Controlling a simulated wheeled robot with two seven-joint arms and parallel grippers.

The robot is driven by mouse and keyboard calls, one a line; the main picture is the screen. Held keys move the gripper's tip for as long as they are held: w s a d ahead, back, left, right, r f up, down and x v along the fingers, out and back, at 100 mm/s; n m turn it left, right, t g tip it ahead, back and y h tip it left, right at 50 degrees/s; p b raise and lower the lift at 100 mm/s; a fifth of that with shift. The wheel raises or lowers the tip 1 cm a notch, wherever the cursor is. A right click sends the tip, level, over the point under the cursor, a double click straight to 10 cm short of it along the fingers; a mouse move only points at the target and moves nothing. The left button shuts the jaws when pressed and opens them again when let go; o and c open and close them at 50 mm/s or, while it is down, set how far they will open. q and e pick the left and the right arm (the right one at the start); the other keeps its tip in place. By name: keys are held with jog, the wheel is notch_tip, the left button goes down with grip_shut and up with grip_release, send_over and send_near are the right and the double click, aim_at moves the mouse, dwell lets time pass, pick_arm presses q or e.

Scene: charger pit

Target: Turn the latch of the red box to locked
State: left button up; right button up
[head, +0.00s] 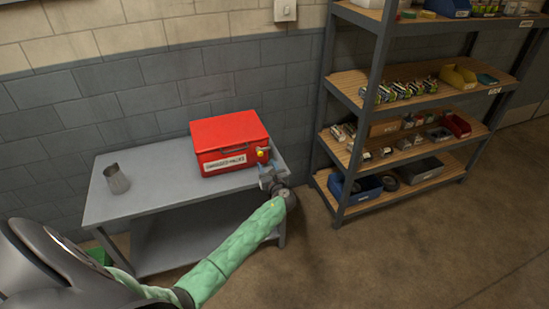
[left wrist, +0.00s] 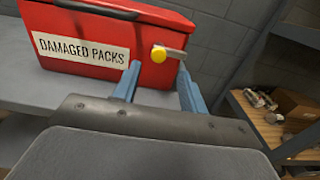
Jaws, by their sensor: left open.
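The red box (head: 229,142) sits on the grey table, lid down, with a label reading "DAMAGED PACKS" on its front. It fills the upper part of the left wrist view (left wrist: 95,47). Its latch (head: 262,153) is at the right end of the front. In the left wrist view the latch has a yellow round hub (left wrist: 158,54) and a grey lever (left wrist: 176,53) pointing right, nearly level. My left gripper (head: 265,169) is in front of the latch. In the left wrist view its blue fingers (left wrist: 158,78) are open, just below the latch, with nothing held. My right gripper is not in view.
The grey table (head: 150,205) carries a metal cup (head: 117,179) at its left. A shelf rack (head: 345,210) with bins and small parts stands to the right of the table. A block wall is behind the table. The floor (head: 400,240) at right is clear.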

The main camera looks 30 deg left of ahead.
aim_at(261, 154)
pick_arm(q)
jog(key=shift+p+x, duration=0.9)
jog(key=shift+x, duration=2.7)
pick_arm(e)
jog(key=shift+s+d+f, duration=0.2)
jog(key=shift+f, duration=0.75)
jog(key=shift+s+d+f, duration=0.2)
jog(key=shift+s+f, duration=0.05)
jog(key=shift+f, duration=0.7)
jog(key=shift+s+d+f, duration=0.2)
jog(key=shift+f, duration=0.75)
pick_arm(q)
jog(key=c, duration=0.9)
